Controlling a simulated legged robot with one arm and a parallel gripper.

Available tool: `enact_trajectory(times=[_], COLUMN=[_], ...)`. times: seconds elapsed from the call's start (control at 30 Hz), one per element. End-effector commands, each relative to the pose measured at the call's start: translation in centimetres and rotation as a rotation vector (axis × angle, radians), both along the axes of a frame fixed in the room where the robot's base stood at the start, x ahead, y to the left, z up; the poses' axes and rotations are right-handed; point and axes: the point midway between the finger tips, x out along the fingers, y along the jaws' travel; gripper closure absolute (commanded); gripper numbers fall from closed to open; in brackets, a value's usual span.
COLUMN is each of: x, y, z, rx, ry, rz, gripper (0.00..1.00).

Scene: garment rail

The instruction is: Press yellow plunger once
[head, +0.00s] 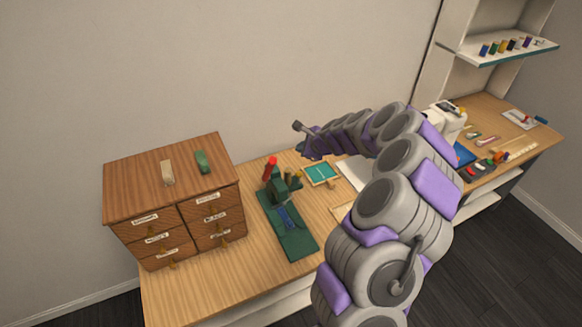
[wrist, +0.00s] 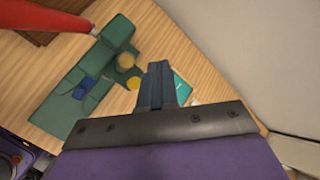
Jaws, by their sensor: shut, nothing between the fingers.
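A green press-like device (head: 290,225) with a red handle (head: 269,170) stands on the wooden bench; the device (wrist: 95,75) and the red handle (wrist: 45,17) also show in the wrist view. Beside its raised part, a small bright yellow round piece (wrist: 133,83) shows in the wrist view, with a duller tan-yellow disc (wrist: 125,62) just above it. I cannot tell for sure which is the plunger top. My gripper (wrist: 160,65) is shut and empty, seen just right of the yellow pieces; contact is not visible. In the head view the fingers are hard to make out.
A wooden drawer cabinet (head: 120,185) with a green item (head: 203,162) on top stands left of the device. A shelf of spools (head: 505,52) is at far right.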

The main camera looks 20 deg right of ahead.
Motion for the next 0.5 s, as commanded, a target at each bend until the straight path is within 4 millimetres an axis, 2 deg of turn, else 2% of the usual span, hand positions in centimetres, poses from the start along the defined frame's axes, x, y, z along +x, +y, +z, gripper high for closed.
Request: enact_trajectory(times=[0.37,0.5], x=[0.2,0.2], y=[1.2,1.1], z=[0.1,-0.5], rx=[-0.012,-0.011], ry=[0.000,0.000], rz=[-0.002,-0.001], gripper=[1.00,1.00])
